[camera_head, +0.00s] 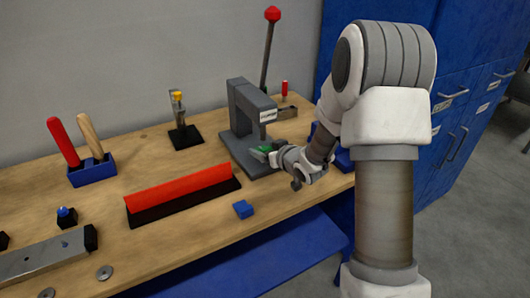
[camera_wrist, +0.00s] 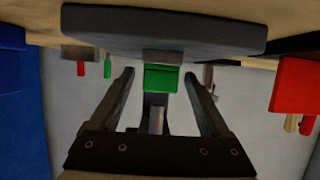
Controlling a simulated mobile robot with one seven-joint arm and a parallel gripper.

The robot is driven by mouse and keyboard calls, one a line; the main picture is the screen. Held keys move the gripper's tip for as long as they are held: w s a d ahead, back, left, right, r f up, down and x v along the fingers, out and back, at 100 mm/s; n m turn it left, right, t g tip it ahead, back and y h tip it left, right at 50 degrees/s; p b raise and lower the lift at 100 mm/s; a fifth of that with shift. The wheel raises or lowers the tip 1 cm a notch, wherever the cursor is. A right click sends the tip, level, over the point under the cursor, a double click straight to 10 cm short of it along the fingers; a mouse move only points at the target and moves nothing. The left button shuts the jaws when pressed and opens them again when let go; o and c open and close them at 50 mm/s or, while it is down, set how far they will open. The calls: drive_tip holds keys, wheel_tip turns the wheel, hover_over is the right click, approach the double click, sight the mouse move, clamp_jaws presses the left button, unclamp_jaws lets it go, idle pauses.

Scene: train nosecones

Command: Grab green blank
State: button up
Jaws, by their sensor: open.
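The green blank (camera_wrist: 162,80) is a small bright green block. My gripper (camera_wrist: 159,76) is open, with one finger on each side of the blank in the wrist view. Gaps show between the fingers and the blank. In the head view my gripper (camera_head: 263,154) is at the front of the press and partly hides its base.
A red-and-black bar (camera_head: 180,195), a small blue block (camera_head: 243,209) and a tool holder (camera_head: 92,172) are on the wooden bench (camera_head: 150,255). The press lever (camera_head: 267,55) rises behind. Blue cabinets (camera_head: 455,100) stand at right.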

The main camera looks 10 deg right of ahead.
sight(265, 139)
clamp_jaws()
idle(0.3)
drive_tip(key=shift+r, duration=0.1)
drive_tip(key=shift+r, duration=0.5)
drive_tip(key=shift+s+d+r+p, duration=0.1)
drive_tip(key=shift+s+r+p, duration=0.15)
drive_tip(key=shift+r, duration=0.4)
drive_tip(key=shift+s+d+r+p, duration=0.1)
drive_tip(key=shift+s+r+p, duration=0.1)
drive_tip(key=shift+r, duration=0.4)
drive_tip(key=s+d, duration=0.1)
drive_tip(key=s, duration=0.3)
drive_tip(key=s+d, duration=0.2)
drive_tip(key=s, duration=0.3)
drive_tip(key=s+d, duration=0.1)
drive_tip(key=s, duration=0.3)
drive_tip(key=shift+s+d, duration=0.2)
drive_tip(key=shift+s, duration=0.1)
drive_tip(key=shift+f+b, duration=0.25)
drive_tip(key=shift+b, duration=0.45)
drive_tip(key=shift+s+b, duration=0.25)
drive_tip(key=shift+b, duration=0.95)
